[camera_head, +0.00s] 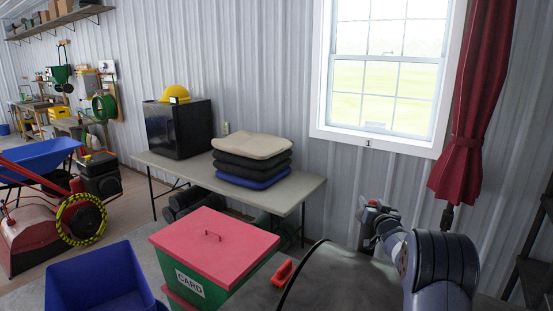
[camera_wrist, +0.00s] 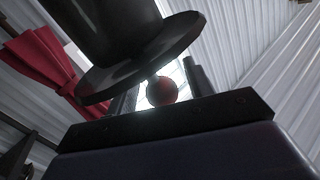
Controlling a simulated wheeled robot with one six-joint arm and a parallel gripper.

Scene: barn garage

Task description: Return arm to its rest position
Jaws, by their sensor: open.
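My arm rises at the lower right of the head view, bent, with its wrist toward the wall below the window. My gripper (camera_head: 372,208) is at the far end of the arm, small and partly hidden by the wrist. In the wrist view my gripper (camera_wrist: 162,88) shows as dark fingers standing apart. A dull red round thing (camera_wrist: 162,91) shows between them; I cannot tell whether it is part of my arm. A large black disc fills the upper middle there.
A table (camera_head: 296,190) holds stacked cushions (camera_head: 252,160) and a black box (camera_head: 178,128) with a yellow hard hat (camera_head: 175,92). A red-lidded green bin (camera_head: 215,245) and blue bin (camera_head: 98,280) stand in front. A red curtain (camera_head: 480,100) and dark shelf (camera_head: 535,245) are right.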

